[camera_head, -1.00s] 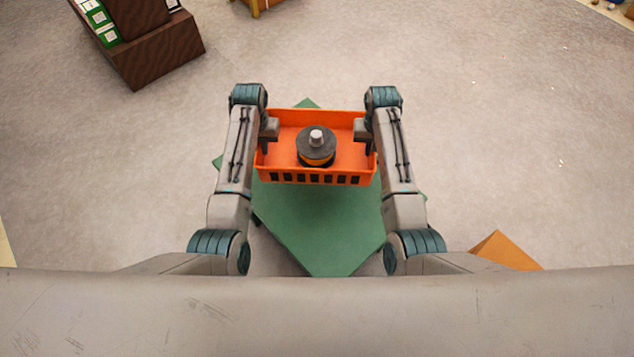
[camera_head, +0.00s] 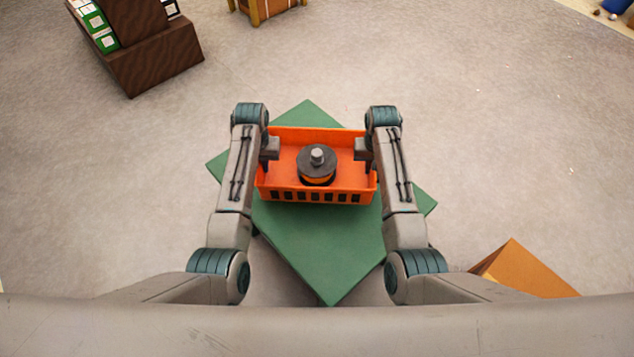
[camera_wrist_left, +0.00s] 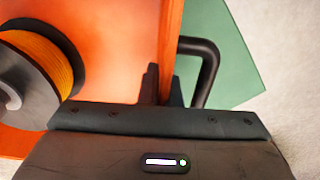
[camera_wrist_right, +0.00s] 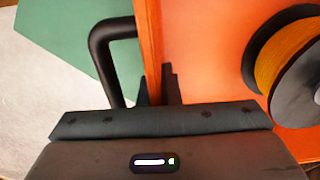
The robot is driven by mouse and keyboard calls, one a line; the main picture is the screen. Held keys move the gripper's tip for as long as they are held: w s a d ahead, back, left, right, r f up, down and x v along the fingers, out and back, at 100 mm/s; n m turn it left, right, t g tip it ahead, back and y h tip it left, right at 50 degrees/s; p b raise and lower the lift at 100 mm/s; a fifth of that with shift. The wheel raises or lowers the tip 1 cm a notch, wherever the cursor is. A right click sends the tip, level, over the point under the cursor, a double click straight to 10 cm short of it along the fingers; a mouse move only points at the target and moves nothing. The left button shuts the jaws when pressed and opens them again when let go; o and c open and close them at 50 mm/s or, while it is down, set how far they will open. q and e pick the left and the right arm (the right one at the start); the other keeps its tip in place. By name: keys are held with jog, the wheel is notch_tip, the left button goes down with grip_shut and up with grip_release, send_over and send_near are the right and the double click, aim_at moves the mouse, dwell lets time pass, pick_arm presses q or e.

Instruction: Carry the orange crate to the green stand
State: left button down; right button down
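The orange crate (camera_head: 345,184) is between my two arms, over the green stand (camera_head: 318,243). A spool (camera_head: 317,165) with dark flanges and orange winding is inside it. My left gripper (camera_head: 268,158) is shut on the crate's left wall; the left wrist view shows its fingers (camera_wrist_left: 161,88) on both sides of that wall, beside a black handle (camera_wrist_left: 207,70). My right gripper (camera_head: 364,158) is shut on the right wall, with its fingers (camera_wrist_right: 157,88) astride it near another black handle (camera_wrist_right: 104,60). The crate looks level. I cannot tell whether its underside touches the stand.
A dark wooden shelf unit (camera_head: 160,65) with green items stands at the upper left. A wooden piece of furniture (camera_head: 265,10) is at the top edge. An orange-brown block (camera_head: 525,270) is at the lower right. The grey floor around the stand is mostly clear.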

aim_at(266, 175)
jog(key=shift+f, duration=0.1)
